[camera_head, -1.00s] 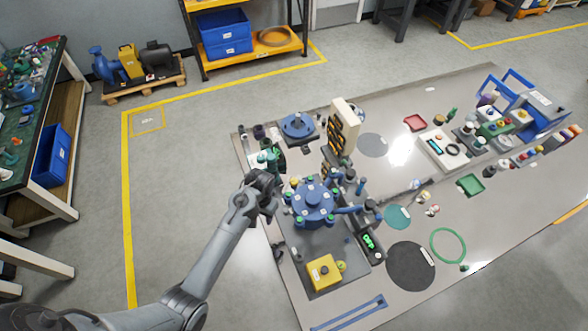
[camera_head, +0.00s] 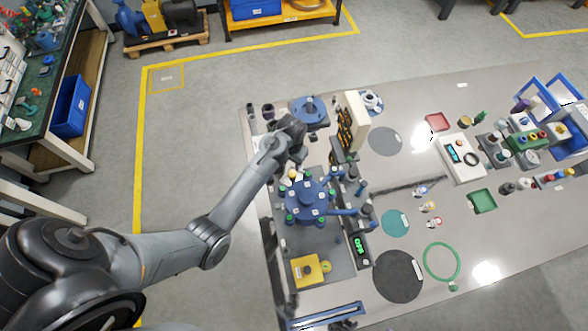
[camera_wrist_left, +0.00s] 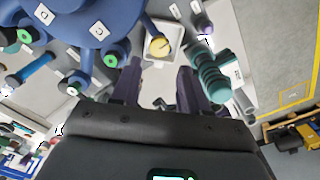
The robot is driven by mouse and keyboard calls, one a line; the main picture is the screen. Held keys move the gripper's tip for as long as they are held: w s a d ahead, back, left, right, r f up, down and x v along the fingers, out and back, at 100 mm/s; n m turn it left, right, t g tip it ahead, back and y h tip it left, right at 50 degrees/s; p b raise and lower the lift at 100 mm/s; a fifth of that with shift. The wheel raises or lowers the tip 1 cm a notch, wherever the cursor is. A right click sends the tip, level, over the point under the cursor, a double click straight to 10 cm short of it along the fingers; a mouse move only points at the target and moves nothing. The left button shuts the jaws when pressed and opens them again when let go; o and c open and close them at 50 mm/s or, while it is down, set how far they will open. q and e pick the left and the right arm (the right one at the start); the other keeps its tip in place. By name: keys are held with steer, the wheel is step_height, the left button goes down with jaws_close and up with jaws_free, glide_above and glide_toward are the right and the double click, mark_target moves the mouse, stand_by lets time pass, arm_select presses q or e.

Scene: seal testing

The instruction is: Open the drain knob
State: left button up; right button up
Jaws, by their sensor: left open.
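The blue round vessel (camera_head: 306,201) with green-capped ports stands on a dark plate near the table's left end. It fills the upper left of the left wrist view (camera_wrist_left: 75,22). A small yellow knob (camera_wrist_left: 158,46) sits at the vessel's edge over a pale square cup; I take it as the drain knob. My left gripper (camera_head: 294,160) is just beyond the vessel's far side. In the left wrist view the gripper (camera_wrist_left: 160,88) is open and empty, its dark fingers apart, with the yellow knob ahead of the gap. My right gripper is not seen.
A teal ribbed part (camera_wrist_left: 213,76) stands close beside the right finger. A beige panel (camera_head: 353,122) rises right of the gripper. A yellow box (camera_head: 308,269) lies at the plate's near end. Discs and trays are spread rightward, with bare table between.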

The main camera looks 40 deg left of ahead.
mark_target(292, 173)
arm_select(q)
step_height(292, 173, down, 8)
steer(key=shift+r, duration=0.1)
stand_by(0.4)
steer(key=c, duration=0.8)
steer(key=shift+o, duration=0.2)
steer(key=shift+r+n+p, duration=0.15)
steer(key=shift+n+p, duration=1.15)
steer(key=shift+n, duration=0.4)
steer(key=n+p, duration=0.2)
steer(key=n, duration=0.2)
steer(key=shift+n, duration=0.3)
steer(key=n+p, duration=0.1)
steer(key=n, duration=0.3)
steer(key=shift+n, duration=0.3)
steer(key=n, duration=0.5)
steer(key=shift+f, duration=0.2)
steer(key=shift+n, duration=0.3)
